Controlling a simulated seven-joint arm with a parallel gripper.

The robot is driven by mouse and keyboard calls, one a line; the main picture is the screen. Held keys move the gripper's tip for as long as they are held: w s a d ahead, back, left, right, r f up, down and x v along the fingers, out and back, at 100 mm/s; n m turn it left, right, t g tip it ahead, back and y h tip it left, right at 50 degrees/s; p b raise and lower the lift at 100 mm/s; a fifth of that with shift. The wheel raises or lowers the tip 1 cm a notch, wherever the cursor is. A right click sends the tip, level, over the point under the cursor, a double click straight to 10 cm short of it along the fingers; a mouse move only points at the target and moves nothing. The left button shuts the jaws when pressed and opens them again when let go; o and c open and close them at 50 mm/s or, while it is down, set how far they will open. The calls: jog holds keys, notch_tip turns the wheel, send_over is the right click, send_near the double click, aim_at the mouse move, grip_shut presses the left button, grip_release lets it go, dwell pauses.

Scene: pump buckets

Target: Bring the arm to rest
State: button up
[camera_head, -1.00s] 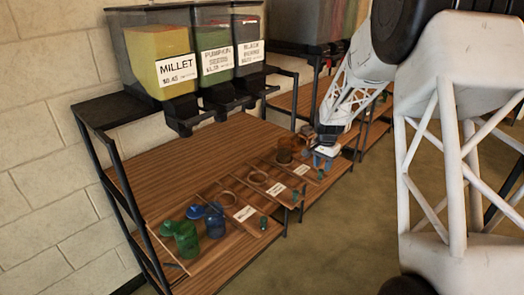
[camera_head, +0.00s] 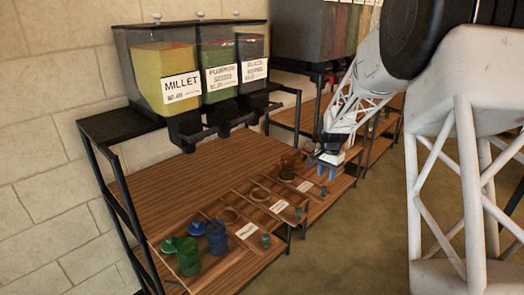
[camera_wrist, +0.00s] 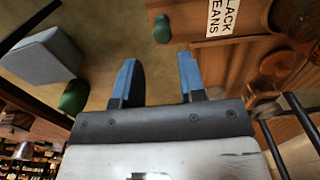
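My gripper (camera_head: 327,171) hangs beside the front right edge of the wooden shelf in the head view. In the wrist view its two blue fingers (camera_wrist: 158,80) stand apart with nothing between them. Brown floor and the shelf edge show beyond the fingers. My white lattice arm (camera_head: 350,105) comes down from the upper right, bent at a dark joint.
Dispenser bins (camera_head: 200,75) stand on the rack over the wooden shelf (camera_head: 190,182). Green (camera_head: 188,256) and blue (camera_head: 216,238) containers stand at the shelf's front left. A brown container (camera_head: 288,167) stands close left of my gripper. Floor (camera_head: 350,240) in front is clear.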

jog(key=s+a+r+n+t, duration=0.1)
jog(key=s+a+r+n, duration=0.15)
jog(key=s+r, duration=0.7)
jog(key=s+a+r+n, duration=0.25)
jog(key=s+r, duration=0.35)
jog(key=s, duration=0.7)
jog(key=s+a+n, duration=0.1)
jog(key=s+n, duration=0.1)
jog(key=s, duration=1.1)
jog(key=s+a+n+t, duration=0.1)
jog(key=s+a, duration=0.1)
jog(key=s, duration=1.2)
jog(key=shift+r+n+t, duration=0.2)
jog(key=shift+n+t, duration=0.1)
jog(key=shift+n, duration=0.1)
